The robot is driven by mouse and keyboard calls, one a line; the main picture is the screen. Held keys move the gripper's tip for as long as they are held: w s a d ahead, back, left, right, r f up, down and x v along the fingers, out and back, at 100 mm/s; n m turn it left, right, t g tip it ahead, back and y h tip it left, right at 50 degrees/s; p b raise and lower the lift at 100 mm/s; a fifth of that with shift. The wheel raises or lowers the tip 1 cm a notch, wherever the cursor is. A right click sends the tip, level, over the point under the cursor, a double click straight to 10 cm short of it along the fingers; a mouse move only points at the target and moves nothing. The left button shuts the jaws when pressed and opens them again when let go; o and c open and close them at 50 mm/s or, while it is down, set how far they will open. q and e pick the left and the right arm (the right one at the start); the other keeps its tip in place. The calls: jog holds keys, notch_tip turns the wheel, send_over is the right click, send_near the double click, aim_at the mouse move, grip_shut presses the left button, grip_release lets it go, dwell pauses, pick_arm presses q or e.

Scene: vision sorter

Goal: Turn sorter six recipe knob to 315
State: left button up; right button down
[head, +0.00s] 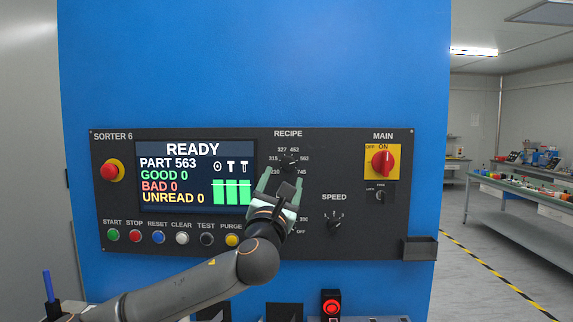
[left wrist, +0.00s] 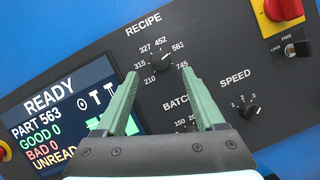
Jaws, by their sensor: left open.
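The black recipe knob (head: 289,161) is on the dark panel of Sorter 6, under the word RECIPE. It also shows in the left wrist view (left wrist: 162,62), ringed by 210, 315, 327, 452, 563 and 745. Its pointer seems to aim toward 563. The display (head: 195,177) reads READY and PART 563. My left gripper (head: 282,181) is open and empty, just below the knob in the head view. In the left wrist view its green fingers (left wrist: 160,73) reach up on either side below the knob, with no visible contact. My right gripper is out of view.
A speed knob (head: 335,225) is to the lower right, and a red main switch (head: 382,161) to the right. My arm and gripper partly cover the batch dial. Push buttons (head: 182,238) line the lower left. A small black tray (head: 420,248) juts out at the lower right.

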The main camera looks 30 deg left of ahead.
aim_at(287, 166)
pick_arm(q)
jog(key=shift+p+x, duration=0.6)
jog(key=shift+x, duration=2.1)
jog(key=shift+s, duration=0.1)
grip_shut()
